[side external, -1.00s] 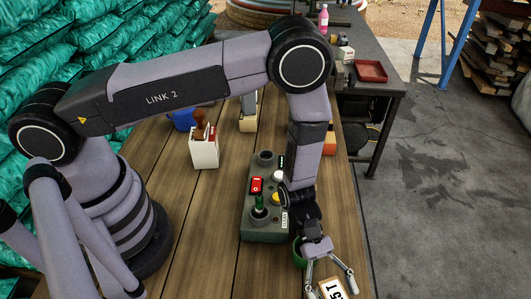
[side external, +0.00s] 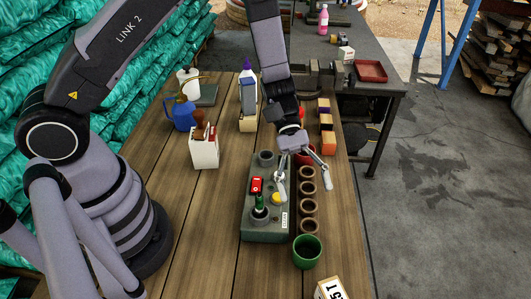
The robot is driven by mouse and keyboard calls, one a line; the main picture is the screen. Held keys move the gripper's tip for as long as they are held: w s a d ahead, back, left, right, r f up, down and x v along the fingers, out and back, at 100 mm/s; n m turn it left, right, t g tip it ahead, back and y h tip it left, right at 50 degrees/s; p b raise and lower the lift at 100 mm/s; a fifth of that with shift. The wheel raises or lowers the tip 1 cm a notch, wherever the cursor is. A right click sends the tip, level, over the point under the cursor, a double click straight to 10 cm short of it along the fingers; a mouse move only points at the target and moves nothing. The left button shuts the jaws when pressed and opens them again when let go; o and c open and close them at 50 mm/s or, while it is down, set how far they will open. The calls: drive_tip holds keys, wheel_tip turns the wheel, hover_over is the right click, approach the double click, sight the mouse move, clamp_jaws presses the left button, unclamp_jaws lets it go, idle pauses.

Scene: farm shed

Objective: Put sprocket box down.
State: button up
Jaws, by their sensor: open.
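A small box with a white face and dark lettering ending in "5T" (side external: 330,289) is at the bottom edge of the side view, near the table's right side. It appears to be the sprocket box. It is partly cut off by the frame, so I cannot tell fully how it rests. My gripper (side external: 302,188) is well away from it, farther back on the table. Its two fingers are spread wide and nothing shows between them. It hangs over the right side of the grey control panel and the row of brown pots.
The grey panel (side external: 265,236) has knobs and a green bottle-like item. Beside it stand brown pots (side external: 309,208) and a green pot (side external: 307,252). Small boxes (side external: 328,140) line the right edge. A white holder (side external: 204,153) and blue jug (side external: 183,116) stand left.

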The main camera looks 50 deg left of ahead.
drive_tip(key=s+a+r+m+t+y, duration=0.35)
drive_tip(key=a+r+m+y, duration=0.2)
drive_tip(key=a+r, duration=0.65)
drive_tip(key=s+a+r+m+t+y, duration=0.4)
drive_tip(key=s+a+r+t, duration=0.3)
drive_tip(key=s+a+r, duration=0.2)
drive_tip(key=a+r+y, duration=0.1)
drive_tip(key=a+r, duration=0.1)
drive_tip(key=a, duration=0.1)
drive_tip(key=shift+s+a+y, duration=0.25)
drive_tip(key=shift+s+y, duration=0.1)
drive_tip(key=shift+s, duration=0.05)
